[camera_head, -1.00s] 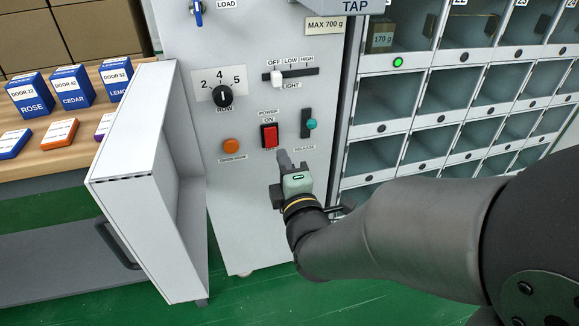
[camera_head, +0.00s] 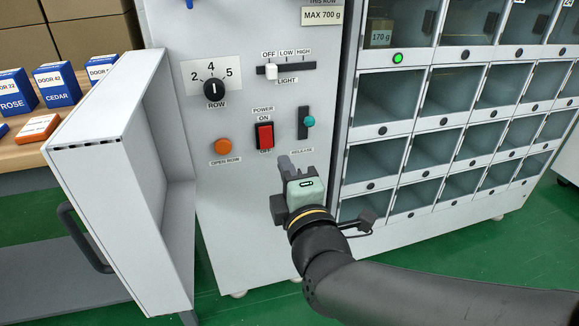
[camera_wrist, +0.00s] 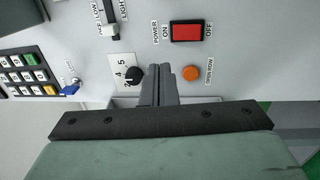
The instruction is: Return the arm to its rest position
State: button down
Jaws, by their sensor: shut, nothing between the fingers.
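My gripper (camera_head: 285,163) is shut and empty in front of the grey control panel (camera_head: 240,190), just below the red power switch (camera_head: 265,136). In the wrist view my gripper (camera_wrist: 158,70) shows its two dark fingers together, overlapping the view of the panel near the black row knob (camera_wrist: 134,75) and the orange open-row button (camera_wrist: 191,73). I cannot tell its exact distance from the panel, but nothing is held.
An open light-grey door (camera_head: 110,165) juts out at left. Glass-fronted compartments (camera_head: 390,97) stand at right; one has a green light and a box marked 170 g (camera_head: 381,38). Perfume boxes (camera_head: 56,86) stand on a wooden shelf at left. A green release slider (camera_head: 309,121) is near my gripper.

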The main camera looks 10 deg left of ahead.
jog(key=d+r+m+g+h+p, duration=0.6)
jog(key=d+r+m+g+p, duration=0.5)
jog(key=p, duration=1.3)
jog(key=s+d+r+m+g+h+p, duration=0.3)
jog(key=s+d+r+m+p, duration=0.7)
jog(key=p, duration=0.7)
jog(key=s+d+m+g, duration=0.2)
jog(key=d, duration=0.2)
jog(key=shift+s+d+r+m, duration=0.25)
jog(key=shift+s+r+m, duration=0.05)
jog(key=shift+r+m, duration=0.1)
